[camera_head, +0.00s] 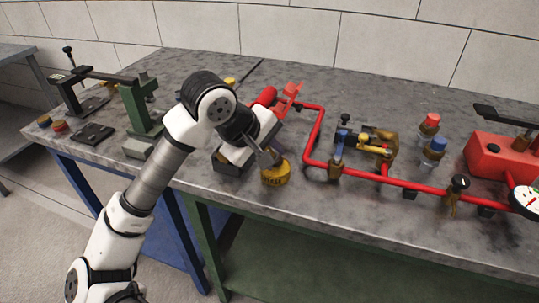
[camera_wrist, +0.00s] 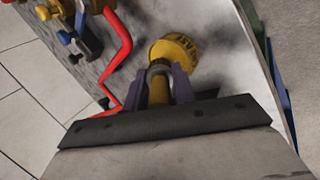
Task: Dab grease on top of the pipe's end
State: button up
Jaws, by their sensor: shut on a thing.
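My gripper (camera_wrist: 165,82) is shut on a brush-like tool with a wooden handle (camera_wrist: 158,92) and a grey metal collar. The tool points at a round yellow tin (camera_head: 275,173) with dark lettering, near the front edge of the table. The tin also shows in the wrist view (camera_wrist: 178,48). The tool's tip is at or over the tin; I cannot tell whether it touches grease. A red pipe (camera_head: 312,135) lies behind and right of the tin, bending back towards a red part (camera_head: 290,93). My arm hides part of that area, and the pipe's end is unclear.
Brass and blue valve fittings (camera_head: 375,142) stand along the pipe at the right. A red pump box (camera_head: 498,155) and a white gauge (camera_head: 527,201) are at the far right. A green stand (camera_head: 139,110) is at the left. The grey tabletop (camera_head: 400,95) is clear at the back.

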aim_at(269, 148)
jog(key=shift+r+p, duration=0.85)
jog(key=shift+r, duration=2.25)
